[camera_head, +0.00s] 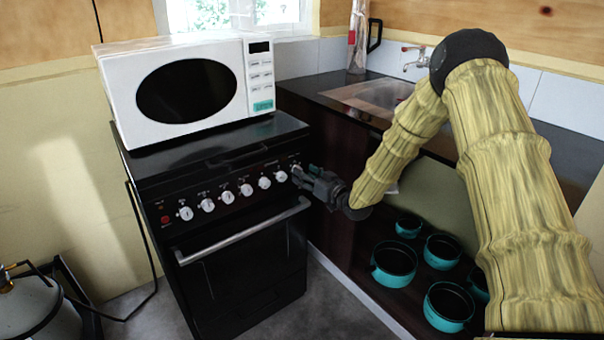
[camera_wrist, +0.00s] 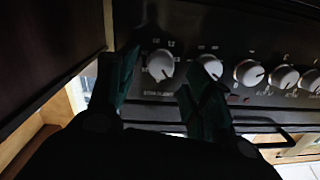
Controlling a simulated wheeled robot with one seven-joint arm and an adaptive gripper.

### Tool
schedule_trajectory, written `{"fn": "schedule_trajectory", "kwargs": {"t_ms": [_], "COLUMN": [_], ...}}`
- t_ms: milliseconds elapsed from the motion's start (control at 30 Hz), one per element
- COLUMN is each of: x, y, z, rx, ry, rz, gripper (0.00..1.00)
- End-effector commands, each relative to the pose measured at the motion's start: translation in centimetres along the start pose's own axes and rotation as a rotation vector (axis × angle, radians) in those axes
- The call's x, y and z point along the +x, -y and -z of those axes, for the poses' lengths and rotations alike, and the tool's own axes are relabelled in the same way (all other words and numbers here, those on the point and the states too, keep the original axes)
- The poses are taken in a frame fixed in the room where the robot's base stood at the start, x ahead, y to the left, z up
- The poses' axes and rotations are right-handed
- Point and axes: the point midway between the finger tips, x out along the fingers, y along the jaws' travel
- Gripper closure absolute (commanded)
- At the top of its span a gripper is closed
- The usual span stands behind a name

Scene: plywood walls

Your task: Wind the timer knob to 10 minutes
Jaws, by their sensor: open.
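The black stove (camera_head: 235,270) has a row of white knobs along its front panel. My gripper (camera_head: 302,174) is at the right end of that row, by the rightmost knob (camera_head: 295,168), which it partly hides. In the wrist view, a round white knob (camera_wrist: 160,65) with markings around it and a small blurred label below sits between the two fingertips of my gripper (camera_wrist: 157,75). The fingers are apart, with visible space between them and the knob. I cannot read the dial's minute marks or its setting.
More knobs (camera_wrist: 249,72) continue to the right in the wrist view, one partly behind a finger. The oven handle (camera_head: 245,232) runs below the panel. A white microwave (camera_head: 185,85) sits on the stove. Teal pots (camera_head: 395,262) stand in the open cabinet at right.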

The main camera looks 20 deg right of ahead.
Motion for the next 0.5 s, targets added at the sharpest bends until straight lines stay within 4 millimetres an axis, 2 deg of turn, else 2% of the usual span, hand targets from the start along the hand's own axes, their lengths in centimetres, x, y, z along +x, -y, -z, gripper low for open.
{"fn": "schedule_trajectory", "kwargs": {"t_ms": [300,500], "x": [-5.9,-8.4], "y": [-0.1,-0.2], "z": [0.1,0.1], "rx": [0.002,0.000], "ry": [0.000,-0.001], "rz": [-0.002,-0.002], "gripper": [0.49,0.49]}}
